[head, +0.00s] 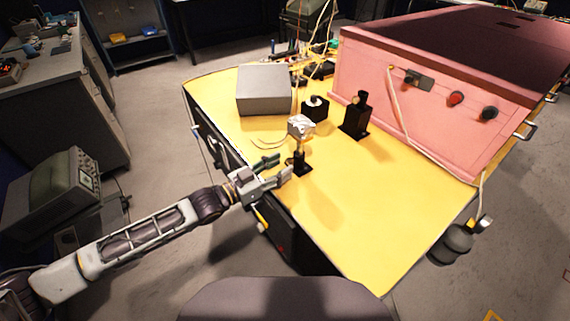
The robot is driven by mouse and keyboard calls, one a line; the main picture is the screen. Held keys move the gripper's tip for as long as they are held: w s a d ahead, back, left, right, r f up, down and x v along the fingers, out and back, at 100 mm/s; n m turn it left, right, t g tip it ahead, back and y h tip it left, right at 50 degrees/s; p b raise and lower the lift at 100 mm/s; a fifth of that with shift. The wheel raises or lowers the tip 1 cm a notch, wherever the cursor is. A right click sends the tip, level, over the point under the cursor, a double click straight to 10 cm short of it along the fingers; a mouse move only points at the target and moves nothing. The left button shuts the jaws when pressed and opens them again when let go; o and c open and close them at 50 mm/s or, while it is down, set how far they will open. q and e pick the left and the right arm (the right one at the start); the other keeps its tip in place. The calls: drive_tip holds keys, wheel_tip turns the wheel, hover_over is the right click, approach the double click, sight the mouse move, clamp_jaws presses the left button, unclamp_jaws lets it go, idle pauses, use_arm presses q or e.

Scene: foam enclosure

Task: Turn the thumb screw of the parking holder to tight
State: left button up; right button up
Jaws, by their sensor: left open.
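A small black post holder (301,167) stands upright near the left edge of the yellow table. A thin post rises from it and carries a silver-white block (301,127). A taller black holder (356,116) stands farther back, with a small knob near its top. I cannot tell for sure which of the two is the parking holder, and the thumb screw is too small to make out. My left gripper (282,167) is open, its fingers just left of the small post holder, close to its post. I cannot tell whether they touch it. My right gripper is not in view.
A grey box (264,90) and a black block with a white ring (315,108) sit farther back on the yellow table (375,215). A pink enclosure (430,115) with knobs and a cable stands along the right. The table's front part is clear.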

sight(289, 161)
use_arm(q)
drive_tip(key=shift+x, duration=1.3)
clamp_jaws()
